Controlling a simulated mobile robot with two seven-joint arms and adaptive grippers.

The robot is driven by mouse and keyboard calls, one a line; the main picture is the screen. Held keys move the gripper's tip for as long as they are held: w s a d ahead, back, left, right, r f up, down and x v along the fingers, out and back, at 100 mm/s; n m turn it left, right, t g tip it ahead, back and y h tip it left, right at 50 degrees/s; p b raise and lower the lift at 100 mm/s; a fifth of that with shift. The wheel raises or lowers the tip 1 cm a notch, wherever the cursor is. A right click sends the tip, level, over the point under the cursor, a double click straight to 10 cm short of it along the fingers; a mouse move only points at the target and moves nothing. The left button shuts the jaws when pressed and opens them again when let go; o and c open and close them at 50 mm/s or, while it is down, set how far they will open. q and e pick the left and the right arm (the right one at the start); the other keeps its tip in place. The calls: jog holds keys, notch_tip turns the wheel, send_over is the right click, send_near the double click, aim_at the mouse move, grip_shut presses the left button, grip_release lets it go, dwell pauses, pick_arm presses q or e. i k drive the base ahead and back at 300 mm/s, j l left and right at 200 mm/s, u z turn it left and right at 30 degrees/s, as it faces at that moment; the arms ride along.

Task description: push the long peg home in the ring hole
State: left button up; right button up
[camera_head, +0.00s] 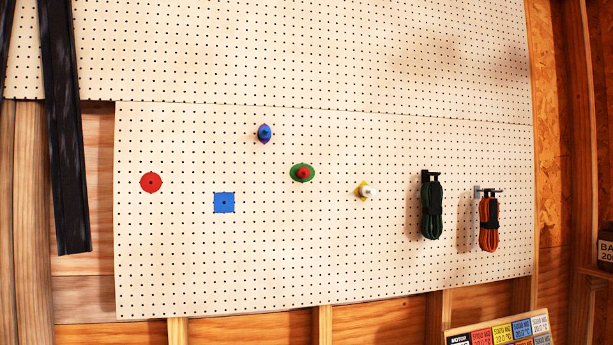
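A light pegboard (330,240) fills most of the head view. A blue peg (264,132) sticks out of a purple mark in the upper middle. A red peg (303,173) sticks out of a green oval mark (295,177) below and right of it. A white peg (368,192) sticks out of a yellow mark (360,190) further right. A red round mark (151,182) and a blue square mark (224,203) on the left hold no peg. I cannot tell which mark is the ring or how deep each peg sits. Neither gripper is in view.
A green cord bundle (431,210) and an orange cord bundle (489,222) hang from hooks on the right. A long dark bar (64,130) hangs at the left. A label board (500,331) stands at the bottom right. The board's face between these is clear.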

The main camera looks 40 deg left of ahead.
aim_at(264, 133)
jog(key=u, duration=1.4)
